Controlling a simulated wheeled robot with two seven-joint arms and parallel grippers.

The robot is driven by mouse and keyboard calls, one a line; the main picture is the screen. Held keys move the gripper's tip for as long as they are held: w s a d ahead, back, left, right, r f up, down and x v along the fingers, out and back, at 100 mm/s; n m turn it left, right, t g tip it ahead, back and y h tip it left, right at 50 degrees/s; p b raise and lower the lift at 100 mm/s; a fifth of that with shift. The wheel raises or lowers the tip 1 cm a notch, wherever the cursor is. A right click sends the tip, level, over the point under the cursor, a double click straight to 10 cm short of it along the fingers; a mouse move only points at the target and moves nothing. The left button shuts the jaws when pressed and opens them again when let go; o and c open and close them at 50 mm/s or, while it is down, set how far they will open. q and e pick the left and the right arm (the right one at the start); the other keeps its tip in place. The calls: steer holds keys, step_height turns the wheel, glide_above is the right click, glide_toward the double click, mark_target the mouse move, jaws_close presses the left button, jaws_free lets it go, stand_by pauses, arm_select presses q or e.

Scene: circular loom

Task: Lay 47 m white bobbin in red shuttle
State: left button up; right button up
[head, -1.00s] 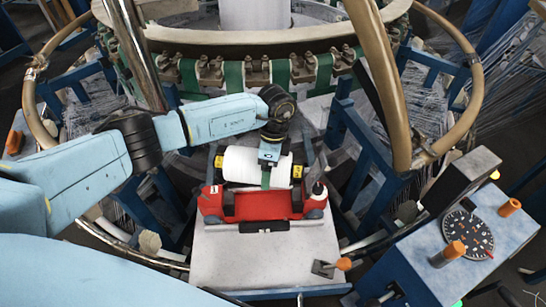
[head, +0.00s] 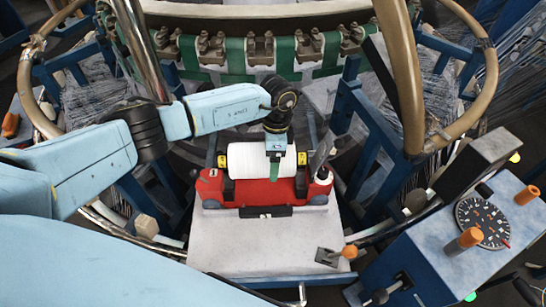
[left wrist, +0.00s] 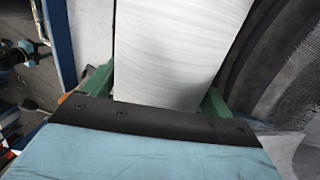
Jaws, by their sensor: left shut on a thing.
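The white bobbin (head: 247,161) is a wound cylinder lying level, with yellow and black ends. My left gripper (head: 273,176) is shut on it right of its middle, from above. In the left wrist view the white winding (left wrist: 175,50) runs between the green fingers (left wrist: 155,100). The red shuttle (head: 245,193) lies on a pale table. The bobbin is lengthwise along the shuttle, at its far upper edge, and covers part of its opening. I cannot tell whether it touches the shuttle. No length marking is readable. My right gripper is out of view.
The pale table (head: 265,248) is bare in front of the shuttle, except for a small orange-tipped lever (head: 338,254) at right. A control box with a dial (head: 483,222) stands at right. The loom ring with green belt (head: 237,55) is behind; brown curved tubes (head: 400,80) flank it.

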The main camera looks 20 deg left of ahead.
arm_select(q)
step_height(320, 180, down, 3)
steer(key=shift+r+b, duration=0.15)
steer(key=shift+b, duration=0.95)
steer(key=shift+r, duration=0.25)
steer(key=shift+d+p, duration=0.1)
steer(key=shift+p, duration=0.25)
steer(key=shift+w+d, duration=0.1)
steer(key=shift+w, duration=0.05)
steer(key=shift+p, duration=0.45)
steer(key=shift+f, duration=0.2)
